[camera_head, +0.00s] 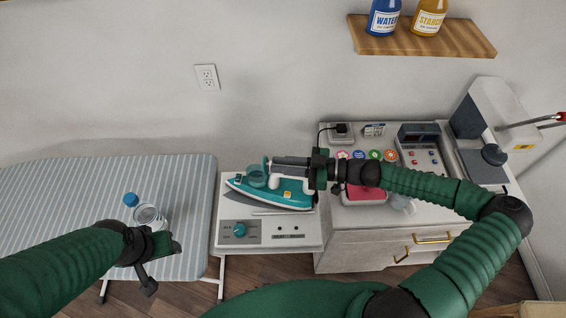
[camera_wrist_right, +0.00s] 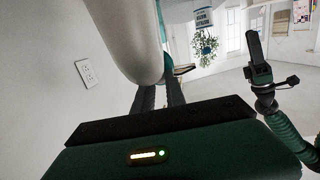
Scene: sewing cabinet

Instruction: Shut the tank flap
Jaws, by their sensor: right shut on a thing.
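The teal and white iron (camera_head: 280,196) lies on a white stand, with its see-through tank (camera_head: 255,177) at its left end. A small teal tank flap (camera_head: 265,166) stands raised beside the tank. My right gripper (camera_head: 276,164) reaches in from the right above the white handle (camera_head: 292,182), shut with its tips at the flap. In the right wrist view, a large white rounded part (camera_wrist_right: 125,35) hides the fingertips. My left gripper (camera_head: 165,266) is open and empty by the ironing board's front edge, and also shows in the right wrist view (camera_wrist_right: 270,62).
The striped ironing board (camera_head: 60,190) at left bears a blue-capped clear bottle (camera_head: 148,214). A panel with a teal knob (camera_head: 239,230) fronts the iron stand. The white cabinet (camera_head: 345,240) at right carries spools, boxes and a sewing machine (camera_head: 500,115). A wooden shelf (camera_head: 420,42) hangs above.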

